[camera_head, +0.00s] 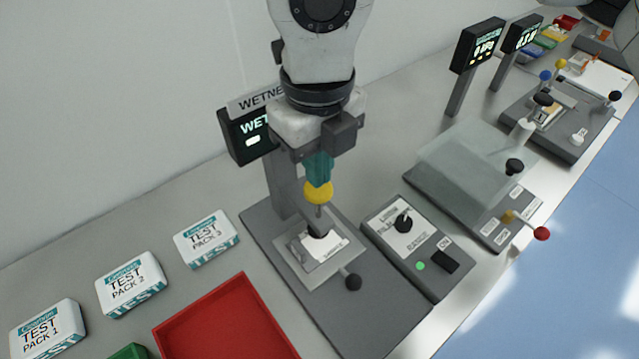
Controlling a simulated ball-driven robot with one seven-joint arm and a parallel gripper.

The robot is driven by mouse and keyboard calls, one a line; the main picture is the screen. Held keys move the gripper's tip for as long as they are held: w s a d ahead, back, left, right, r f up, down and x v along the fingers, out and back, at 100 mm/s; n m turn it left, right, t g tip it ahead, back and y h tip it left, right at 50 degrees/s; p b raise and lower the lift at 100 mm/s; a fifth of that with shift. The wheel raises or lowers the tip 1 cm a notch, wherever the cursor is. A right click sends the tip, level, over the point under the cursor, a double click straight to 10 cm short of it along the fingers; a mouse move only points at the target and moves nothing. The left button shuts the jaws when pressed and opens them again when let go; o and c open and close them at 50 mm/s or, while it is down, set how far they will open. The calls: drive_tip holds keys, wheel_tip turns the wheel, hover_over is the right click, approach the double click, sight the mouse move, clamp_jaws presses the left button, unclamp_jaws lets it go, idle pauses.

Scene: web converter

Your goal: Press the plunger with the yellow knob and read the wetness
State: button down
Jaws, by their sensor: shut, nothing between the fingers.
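The yellow knob (318,191) tops a thin plunger rod at the middle of the view. The rod goes down to a dark foot (318,229) over a white sample (322,252) on the tester's plate (291,262). My gripper (318,178) is right above the knob, its teal fingers shut with nothing between them. The fingertips appear to touch the knob's top. The wetness display (246,137) stands behind my gripper, lit with the letters "WET" and a white bar. My wrist hides part of the display and its sign.
A control box (418,247) with a black dial and green light stands right of the tester. A red tray (225,325) and white test packs (207,238) lie to the left. A clear-covered device (475,165) stands further right.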

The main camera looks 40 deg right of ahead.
sight(321, 193)
drive_tip(key=shift+f+b, duration=2.1)
drive_tip(key=shift+f, duration=0.1)
drive_tip(key=shift+s+f+b, duration=0.25)
drive_tip(key=shift+f+b, duration=0.5)
drive_tip(key=shift+b, duration=0.05)
drive_tip(key=shift+s+f+b, duration=0.2)
drive_tip(key=shift+f+b, duration=0.55)
drive_tip(key=shift+d+f+b, duration=0.15)
drive_tip(key=shift+f+b, duration=0.65)
drive_tip(key=shift+b, duration=0.05)
drive_tip(key=shift+w+d, duration=0.1)
drive_tip(key=shift+d, duration=0.05)
drive_tip(key=shift+r, duration=0.1)
drive_tip(key=shift+a+r+p, duration=0.25)
drive_tip(key=shift+r+p, duration=0.05)
drive_tip(key=shift+r, duration=0.25)
drive_tip(key=shift+a+r+p, duration=0.2)
drive_tip(key=shift+r+p, duration=0.05)
drive_tip(key=shift+r, duration=0.25)
drive_tip(key=shift+w+a+r+p, duration=0.15)
drive_tip(key=shift+r+p, duration=0.8)
drive_tip(key=shift+r, duration=0.95)
drive_tip(key=shift+w+d+r+p, duration=0.15)
drive_tip(key=shift+r+p, duration=0.25)
drive_tip(key=shift+r, duration=0.5)
drive_tip(key=shift+w+d+r+p, duration=0.15)
drive_tip(key=shift+r+p, duration=0.2)
drive_tip(key=shift+r, duration=0.5)
